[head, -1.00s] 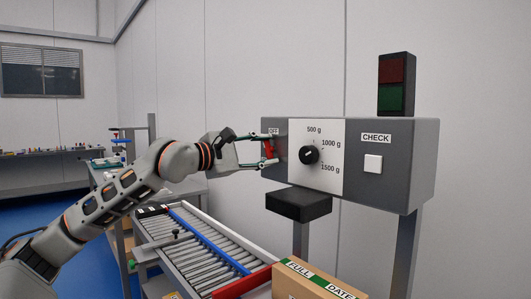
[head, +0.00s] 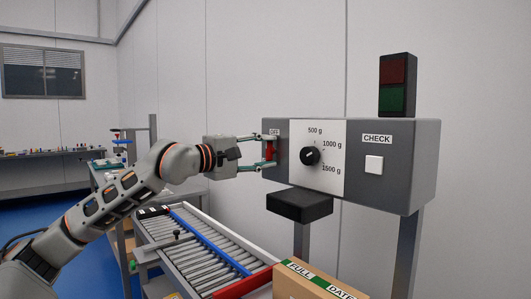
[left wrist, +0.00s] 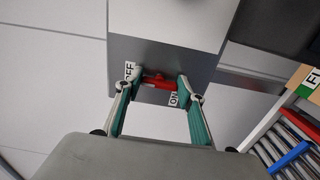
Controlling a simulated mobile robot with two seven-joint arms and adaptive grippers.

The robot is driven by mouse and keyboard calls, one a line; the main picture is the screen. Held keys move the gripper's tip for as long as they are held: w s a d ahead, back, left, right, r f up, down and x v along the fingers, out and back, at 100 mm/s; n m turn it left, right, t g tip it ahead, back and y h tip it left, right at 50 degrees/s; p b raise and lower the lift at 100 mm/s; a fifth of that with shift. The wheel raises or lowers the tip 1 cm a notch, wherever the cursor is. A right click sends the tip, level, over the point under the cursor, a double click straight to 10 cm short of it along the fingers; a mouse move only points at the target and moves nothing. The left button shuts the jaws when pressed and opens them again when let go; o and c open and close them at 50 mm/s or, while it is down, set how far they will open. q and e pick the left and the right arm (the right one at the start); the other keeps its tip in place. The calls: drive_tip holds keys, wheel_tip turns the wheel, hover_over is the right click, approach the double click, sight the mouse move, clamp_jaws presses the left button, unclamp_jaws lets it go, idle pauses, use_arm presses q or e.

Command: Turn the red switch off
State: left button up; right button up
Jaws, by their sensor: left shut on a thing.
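The red switch (head: 270,148) is on the left part of the grey control box (head: 405,185). An OFF label (head: 274,132) sits above it. In the left wrist view the switch (left wrist: 160,82) lies crosswise between the fingertips, with the OFF label (left wrist: 130,71) at its left end and an ON label (left wrist: 174,99) near its right end. My left gripper (head: 268,150) reaches the box from the left and is shut on the red switch; it also shows in the left wrist view (left wrist: 158,88). The fingers partly hide the switch. My right gripper is out of view.
A weight dial (head: 309,156) and a white CHECK button (head: 373,164) are right of the switch. A red and green lamp (head: 397,85) stands on top. Below are a black block (head: 299,204), a roller conveyor (head: 205,240) and a cardboard box (head: 315,285).

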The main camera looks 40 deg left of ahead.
use_arm(q)
drive_tip(key=shift+f, duration=0.1)
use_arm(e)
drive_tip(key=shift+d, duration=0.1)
use_arm(q)
drive_tip(key=o, duration=1.1)
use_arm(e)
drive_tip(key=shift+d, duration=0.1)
use_arm(q)
drive_tip(key=shift+o, duration=0.2)
drive_tip(key=shift+s, duration=0.5)
drive_tip(key=s+a, duration=0.1)
drive_tip(key=s, duration=1)
